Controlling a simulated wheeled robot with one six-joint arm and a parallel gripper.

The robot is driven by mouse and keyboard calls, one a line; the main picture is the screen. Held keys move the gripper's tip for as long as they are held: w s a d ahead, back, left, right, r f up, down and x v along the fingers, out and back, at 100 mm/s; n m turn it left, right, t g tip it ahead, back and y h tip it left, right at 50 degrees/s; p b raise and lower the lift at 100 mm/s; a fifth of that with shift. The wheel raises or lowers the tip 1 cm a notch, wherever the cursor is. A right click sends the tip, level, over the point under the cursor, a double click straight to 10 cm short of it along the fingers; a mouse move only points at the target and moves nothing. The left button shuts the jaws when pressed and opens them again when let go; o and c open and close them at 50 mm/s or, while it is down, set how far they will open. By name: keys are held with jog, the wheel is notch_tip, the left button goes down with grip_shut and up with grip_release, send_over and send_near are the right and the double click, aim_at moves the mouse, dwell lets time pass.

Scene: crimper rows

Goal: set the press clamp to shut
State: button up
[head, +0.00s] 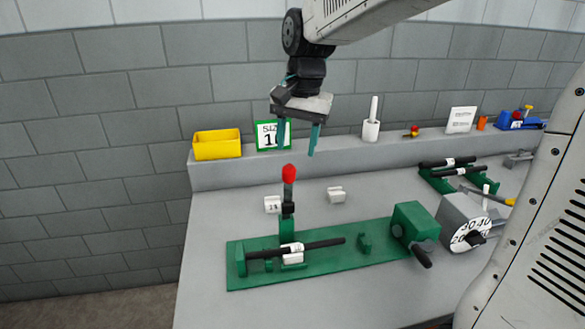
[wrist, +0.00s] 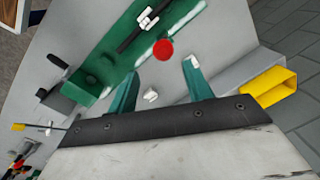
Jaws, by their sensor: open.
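The press is a green base plate (head: 320,262) on the bench, with a long black bar (head: 325,244) lying along it and a white block (head: 293,253) at the bar. An upright clamp lever with a red knob (head: 288,173) stands behind the bar, and the knob also shows in the wrist view (wrist: 163,50). The lever points up. My gripper (head: 297,152) hangs open and empty above the knob, apart from it. In the wrist view my open fingers (wrist: 160,85) point toward the knob, which lies beyond their tips.
A green block with a black handle (head: 410,225) is at the plate's right end. A grey dial unit (head: 466,228) stands right of it. A small white block (head: 336,195) lies behind. The ledge holds a yellow bin (head: 217,145), a green-framed sign (head: 268,136) and a white holder (head: 371,130).

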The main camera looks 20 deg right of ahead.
aim_at(290, 165)
jog(key=f, duration=0.2)
jog(key=a+f, duration=0.1)
jog(key=f, duration=0.4)
jog(key=shift+w+a+f, duration=0.15)
jog(key=shift+a, duration=0.15)
